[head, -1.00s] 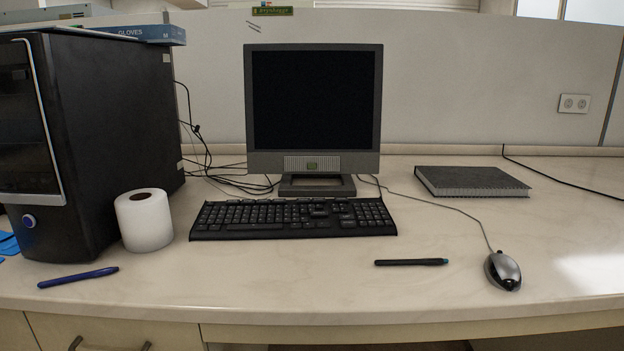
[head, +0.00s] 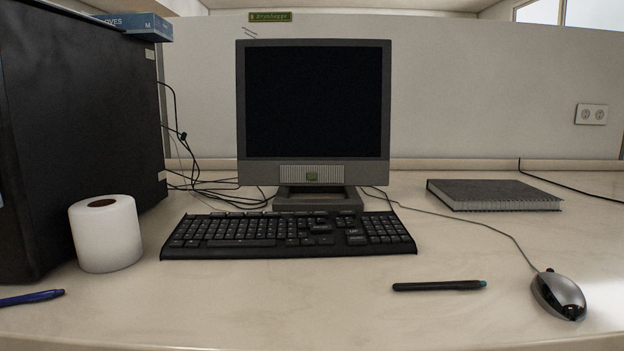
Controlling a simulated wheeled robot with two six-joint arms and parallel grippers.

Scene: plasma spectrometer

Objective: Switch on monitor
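The monitor (head: 314,170) stands upright at the back middle of the desk, in a grey frame on a dark stand. Its screen (head: 314,102) is black. A small greenish button (head: 311,176) sits in the middle of a lighter ribbed panel on the lower bezel. Neither of my grippers is in view.
A black keyboard (head: 288,236) lies in front of the monitor. A paper roll (head: 106,234) and a black computer tower (head: 75,130) stand left. A black pen (head: 440,286), a mouse (head: 559,295) and a notebook (head: 492,195) lie right. Cables (head: 205,188) run behind the keyboard.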

